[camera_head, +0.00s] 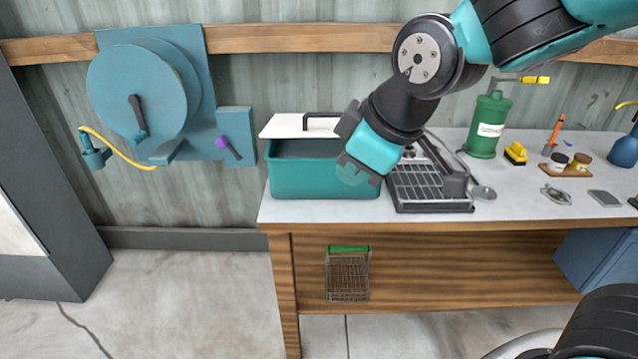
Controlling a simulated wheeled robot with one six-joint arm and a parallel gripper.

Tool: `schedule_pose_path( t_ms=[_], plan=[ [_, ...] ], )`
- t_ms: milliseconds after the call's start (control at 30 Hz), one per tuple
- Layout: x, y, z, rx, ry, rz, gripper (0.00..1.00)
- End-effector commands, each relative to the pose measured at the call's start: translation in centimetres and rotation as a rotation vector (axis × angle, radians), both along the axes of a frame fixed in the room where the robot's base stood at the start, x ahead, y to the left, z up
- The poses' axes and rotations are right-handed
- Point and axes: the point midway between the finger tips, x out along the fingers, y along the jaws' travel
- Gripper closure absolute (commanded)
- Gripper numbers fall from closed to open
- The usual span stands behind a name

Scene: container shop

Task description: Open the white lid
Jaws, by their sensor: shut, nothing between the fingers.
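The white lid (285,126) with a black bar handle (320,115) is at the top rear of a teal box (310,182) on the counter. A darker teal band, which looks like the box's inside, shows between the lid and the box's front rim, so the lid appears raised or set back from the front. My gripper (352,170) is shut and empty, in front of the box's right end in the picture. It hides the box's right side and part of the lid's right edge. I cannot tell whether it touches the box.
A dark dish rack (432,188) stands right of the box on the white counter (530,205). A green pump bottle (488,128), a yellow brush (515,153) and small jars (581,162) are farther right. A blue hose reel (140,95) hangs on the left wall. A wire basket (347,278) is below the counter.

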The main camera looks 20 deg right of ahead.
Motion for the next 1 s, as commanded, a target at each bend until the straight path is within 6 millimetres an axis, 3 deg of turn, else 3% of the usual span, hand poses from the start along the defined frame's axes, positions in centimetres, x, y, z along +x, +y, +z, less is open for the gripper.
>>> schedule_pose_path(
  t_ms=[33,100,300,500,733,1000],
  plan=[
    [2.1,-0.1,-4.1,-0.053,-0.081,0.033,1.0],
    [4.9,-0.8,-6.0,-0.148,-0.201,0.08,1.0],
    [11.9,-3.0,-10.3,-0.497,-0.513,0.201,1.0],
    [16.8,-4.8,-13.2,-0.952,-0.745,0.307,1.0],
    [19.3,-5.3,-15.8,-1.579,-0.865,0.395,1.0],
    [18.9,-3.0,-18.0,-2.291,-0.773,0.429,1.0]
  ],
)
